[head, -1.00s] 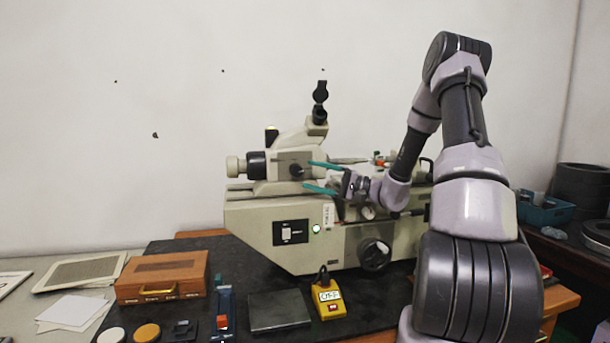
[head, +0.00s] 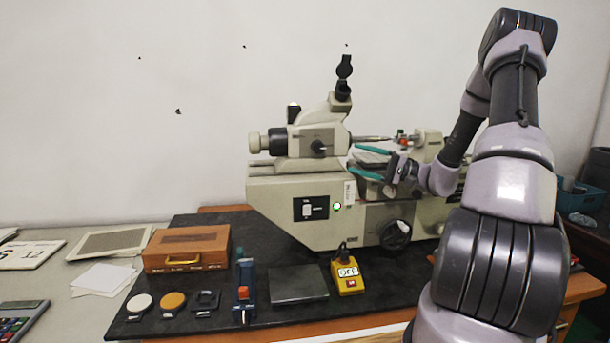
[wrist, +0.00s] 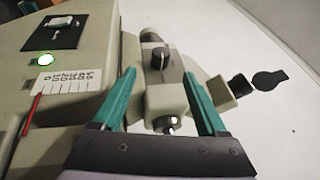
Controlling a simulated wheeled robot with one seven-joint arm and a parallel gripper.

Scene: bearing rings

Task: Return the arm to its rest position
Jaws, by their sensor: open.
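My gripper (head: 366,162) has two teal fingers, spread apart with nothing between them. In the head view it is in front of the beige measuring machine (head: 275,205), right of its eyepiece head. My arm (head: 500,190) reaches in from the right side, bent at a high elbow. In the wrist view my gripper (wrist: 162,98) points at the machine's beige body (wrist: 160,60), with the knob and eyepiece beyond the fingers. I cannot tell how far the fingertips are from the machine.
On the black mat (head: 220,313) stand a wooden case (head: 187,250), a grey plate (head: 297,283), a yellow switch box (head: 347,275) marked OFF, a blue stand (head: 245,290) and small discs. A blue bin (head: 580,197) is at the right. The space above the machine's left is free.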

